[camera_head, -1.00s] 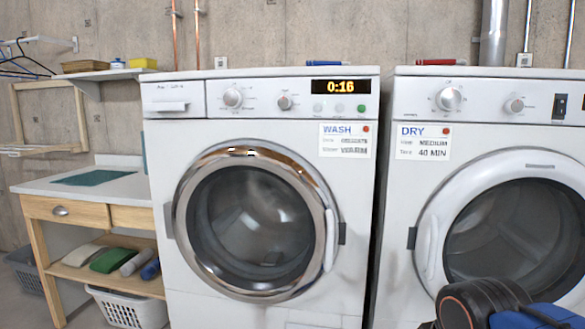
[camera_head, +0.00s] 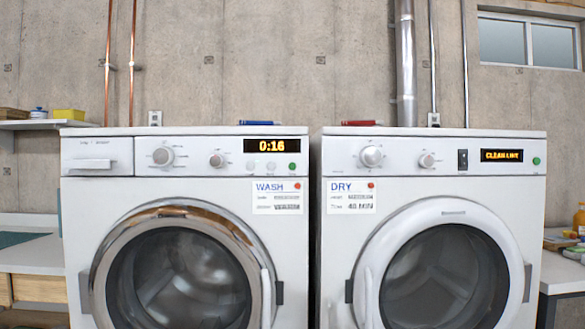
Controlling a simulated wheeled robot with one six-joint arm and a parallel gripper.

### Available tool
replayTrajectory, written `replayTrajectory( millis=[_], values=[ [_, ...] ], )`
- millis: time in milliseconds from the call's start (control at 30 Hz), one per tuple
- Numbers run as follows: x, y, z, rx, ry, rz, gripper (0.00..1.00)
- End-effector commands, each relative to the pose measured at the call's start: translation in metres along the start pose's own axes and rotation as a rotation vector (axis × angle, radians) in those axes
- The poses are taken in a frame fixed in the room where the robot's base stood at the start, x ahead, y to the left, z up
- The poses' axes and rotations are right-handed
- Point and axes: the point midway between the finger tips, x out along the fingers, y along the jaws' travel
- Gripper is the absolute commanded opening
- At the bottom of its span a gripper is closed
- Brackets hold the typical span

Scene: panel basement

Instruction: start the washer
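The washer (camera_head: 222,190) stands at the left of centre with its chrome-rimmed round door (camera_head: 180,268) shut. Its display (camera_head: 265,145) reads 0:16 in orange. A green button (camera_head: 292,166) sits below the display at the right, beside two pale buttons. A large knob (camera_head: 163,156) and a smaller knob (camera_head: 216,160) are on the panel. A WASH card (camera_head: 277,196) is fixed below the display. My gripper is not in view.
The dryer (camera_head: 440,190) stands close to the right of the washer, its display reading CLEAN LINT. A marker lies on each machine's top. A counter (camera_head: 30,255) is at the left, another (camera_head: 562,275) at the right.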

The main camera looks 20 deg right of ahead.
Motion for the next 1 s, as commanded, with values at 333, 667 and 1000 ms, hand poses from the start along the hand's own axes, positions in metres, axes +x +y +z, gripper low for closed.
replayTrajectory(
  millis=[333, 667, 1000],
  values=[
    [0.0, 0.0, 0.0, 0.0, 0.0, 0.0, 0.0],
    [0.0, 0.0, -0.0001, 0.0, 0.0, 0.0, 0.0],
    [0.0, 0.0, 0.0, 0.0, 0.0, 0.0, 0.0]
  ],
)
